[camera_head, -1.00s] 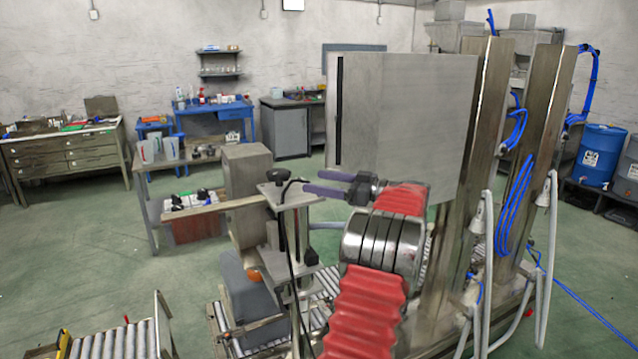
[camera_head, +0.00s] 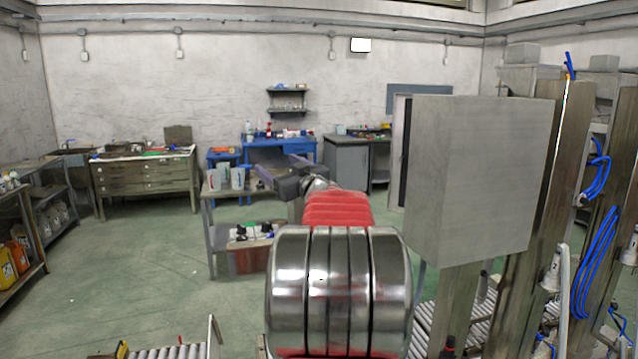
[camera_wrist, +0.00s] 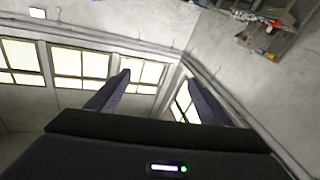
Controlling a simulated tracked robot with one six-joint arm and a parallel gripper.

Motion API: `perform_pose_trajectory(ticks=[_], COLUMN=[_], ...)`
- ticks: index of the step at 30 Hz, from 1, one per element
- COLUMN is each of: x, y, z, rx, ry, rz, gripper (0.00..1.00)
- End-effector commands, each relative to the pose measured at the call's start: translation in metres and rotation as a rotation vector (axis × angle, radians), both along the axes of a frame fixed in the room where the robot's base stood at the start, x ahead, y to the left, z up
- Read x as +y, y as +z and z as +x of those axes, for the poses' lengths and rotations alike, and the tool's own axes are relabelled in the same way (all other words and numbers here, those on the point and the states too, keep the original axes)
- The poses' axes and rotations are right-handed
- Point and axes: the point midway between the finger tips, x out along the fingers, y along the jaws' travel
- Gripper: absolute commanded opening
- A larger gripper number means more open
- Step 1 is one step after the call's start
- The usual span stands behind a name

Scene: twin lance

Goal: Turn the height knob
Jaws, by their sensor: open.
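My gripper (camera_head: 275,164) is raised in the middle of the head view, past my red and metal arm, with its two purple fingers pointing away and to the left. In the wrist view the fingers (camera_wrist: 156,78) stand well apart with nothing between them; behind them are only windows and wall. The height knob cannot be made out in either view now. A small dark piece (camera_head: 448,346) shows at the bottom of the head view, too small and cut off to identify. My arm covers the lower middle of the picture.
A large grey cabinet (camera_head: 480,175) on a post stands close on the right, beside tall metal columns with blue hoses (camera_head: 597,262). A table with white containers (camera_head: 237,178) is behind my arm. Roller conveyors (camera_head: 165,353) run along the bottom. Green floor is open at left.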

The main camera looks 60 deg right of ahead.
Motion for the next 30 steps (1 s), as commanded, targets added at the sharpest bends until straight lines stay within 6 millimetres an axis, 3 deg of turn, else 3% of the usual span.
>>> perform_pose_trajectory(ticks=[1, 7, 15, 23, 30], x=[0.021, 0.088, 0.191, 0.302, 0.410], y=[0.006, 0.009, -0.020, -0.078, -0.146], z=[0.012, 0.037, 0.043, 0.019, -0.031], rx=[0.003, 0.049, 0.181, 0.384, 0.626], ry=[-0.013, -0.089, -0.141, -0.116, -0.020], rz=[0.004, 0.054, 0.159, 0.272, 0.362], gripper=[0.74, 0.74, 0.74, 0.74, 0.74])
